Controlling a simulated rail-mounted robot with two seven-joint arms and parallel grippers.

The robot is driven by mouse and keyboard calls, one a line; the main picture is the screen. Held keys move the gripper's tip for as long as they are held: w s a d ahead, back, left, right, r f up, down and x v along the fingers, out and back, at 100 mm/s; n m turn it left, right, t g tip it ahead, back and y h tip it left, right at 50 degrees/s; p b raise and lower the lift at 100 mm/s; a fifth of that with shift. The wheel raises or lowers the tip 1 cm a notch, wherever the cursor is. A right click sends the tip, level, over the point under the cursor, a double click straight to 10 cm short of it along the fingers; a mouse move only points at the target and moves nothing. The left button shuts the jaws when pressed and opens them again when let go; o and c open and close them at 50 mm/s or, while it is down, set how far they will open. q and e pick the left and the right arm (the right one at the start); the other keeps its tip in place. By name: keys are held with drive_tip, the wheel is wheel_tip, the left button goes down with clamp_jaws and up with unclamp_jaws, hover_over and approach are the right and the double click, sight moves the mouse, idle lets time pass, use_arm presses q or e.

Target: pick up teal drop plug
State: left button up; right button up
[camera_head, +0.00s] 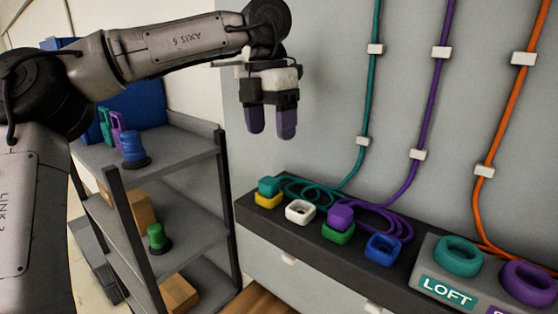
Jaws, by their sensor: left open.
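The teal drop plug (268,186) is a small teal block at the left end of the dark ledge, resting on or against a yellow socket (268,200). A teal cable (315,190) coils beside it and runs up the wall. My left gripper (270,123) is open and empty, fingers pointing down, in the air above the teal plug and apart from it. My right gripper is not in view.
The dark ledge (250,218) also holds a white socket (299,212), a purple plug (340,217) on a green socket (338,234), and a blue socket (382,249). A LOFT box (430,254) stands at right. A grey shelf (190,153) stands at left.

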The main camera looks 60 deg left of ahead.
use_arm(q)
drive_tip(key=a+r, duration=0.1)
drive_tip(key=r, duration=0.1)
drive_tip(key=n+y+p, duration=0.1)
drive_tip(key=p, duration=0.1)
hover_over(269, 180)
wheel_tip(269, 180, down, 8)
drive_tip(key=shift+d+f, duration=0.1)
drive_tip(key=shift+d, duration=0.05)
drive_tip(key=shift+f, duration=0.45)
drive_tip(key=f+p, duration=0.1)
drive_tip(key=f, duration=0.2)
drive_tip(key=shift+a+f+p, duration=0.15)
drive_tip(key=shift+a+p, duration=0.05)
drive_tip(key=shift+p, duration=0.15)
drive_tip(key=shift+f, duration=0.55)
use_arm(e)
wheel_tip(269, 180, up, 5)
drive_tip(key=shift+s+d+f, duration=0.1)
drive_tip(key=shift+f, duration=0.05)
use_arm(q)
drive_tip(key=c, duration=1)
drive_tip(key=shift+r, duration=0.1)
drive_tip(key=shift+c, duration=0.2)
